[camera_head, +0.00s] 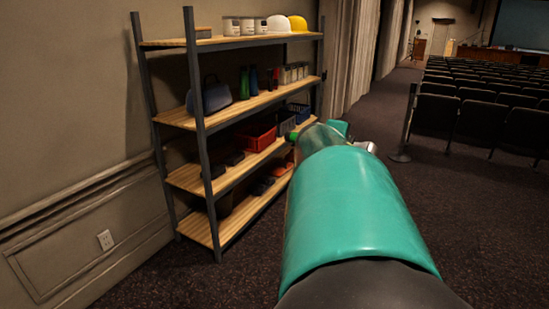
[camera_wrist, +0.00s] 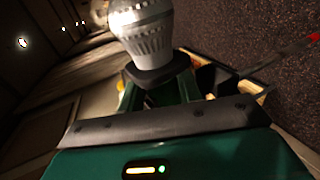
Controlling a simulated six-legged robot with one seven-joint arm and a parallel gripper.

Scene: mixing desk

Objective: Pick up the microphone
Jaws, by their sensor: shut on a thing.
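My gripper (camera_wrist: 158,78) is shut on a pale, silver-white, bulb-shaped thing (camera_wrist: 142,25) with a rounded head and a slotted, narrowing body. It looks more like a light bulb than a microphone. Its top is cut off by the frame edge, and its lower end is hidden between the dark finger pads. In the head view my green arm hides most of the gripper, and a small silvery part shows just to the right of the arm's far end. I see nothing else that is clearly a microphone.
A metal shelf with wooden boards (camera_head: 185,43) stands left against the wall. It holds hard hats (camera_head: 288,23), a blue bag (camera_head: 209,96), a red crate (camera_head: 255,137) and a blue basket (camera_head: 298,112). A dark post (camera_head: 408,120) and rows of seats (camera_head: 480,115) are right. Carpet is clear at right front.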

